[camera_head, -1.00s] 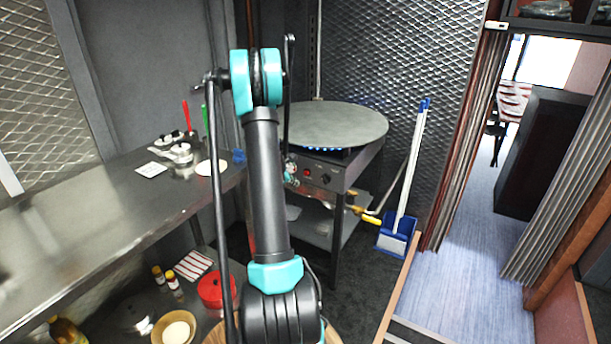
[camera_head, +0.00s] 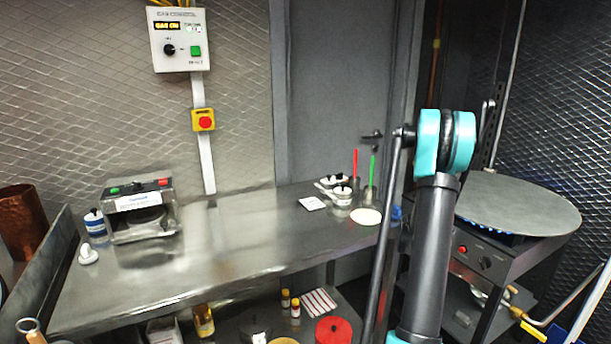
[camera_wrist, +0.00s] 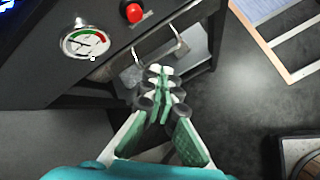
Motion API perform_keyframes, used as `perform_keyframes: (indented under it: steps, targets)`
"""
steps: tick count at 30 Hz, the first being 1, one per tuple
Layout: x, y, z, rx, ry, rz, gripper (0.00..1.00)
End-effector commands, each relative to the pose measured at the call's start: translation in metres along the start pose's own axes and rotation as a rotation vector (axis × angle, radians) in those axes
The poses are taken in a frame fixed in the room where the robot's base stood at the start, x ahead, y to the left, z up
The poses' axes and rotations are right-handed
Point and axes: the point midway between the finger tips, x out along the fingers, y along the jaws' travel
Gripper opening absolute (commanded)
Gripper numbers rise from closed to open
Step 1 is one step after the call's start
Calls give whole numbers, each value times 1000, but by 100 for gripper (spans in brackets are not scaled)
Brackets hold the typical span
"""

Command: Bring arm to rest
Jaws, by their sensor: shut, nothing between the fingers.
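My gripper (camera_wrist: 160,86) is in the wrist view, its green-padded fingers brought together at the tips with nothing between them. It hangs in front of a dark appliance (camera_wrist: 110,45) with a round gauge (camera_wrist: 86,41) and a red knob (camera_wrist: 131,12). I cannot tell whether the fingers touch the appliance. In the head view my arm (camera_head: 430,240) stands raised at the right of the steel counter; the gripper itself does not show there.
The steel counter (camera_head: 245,240) holds a small machine (camera_head: 140,212) and several small items. A round griddle (camera_head: 515,203) with blue flames (camera_head: 490,233) under it stands right of my arm. A gas control box (camera_head: 181,40) is on the wall. Dark floor (camera_wrist: 245,105) is open beside the appliance.

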Motion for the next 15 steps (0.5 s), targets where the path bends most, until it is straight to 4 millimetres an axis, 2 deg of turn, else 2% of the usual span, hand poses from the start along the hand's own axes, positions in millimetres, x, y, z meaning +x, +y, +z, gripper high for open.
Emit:
perform_keyframes:
  steps: [1,8,15]
  targets:
    - [-18,-3,-6,35,23,2,0]
    - [-107,-30,-38,294,155,-21,0]
    - [-192,-79,-69,559,290,-95,0]
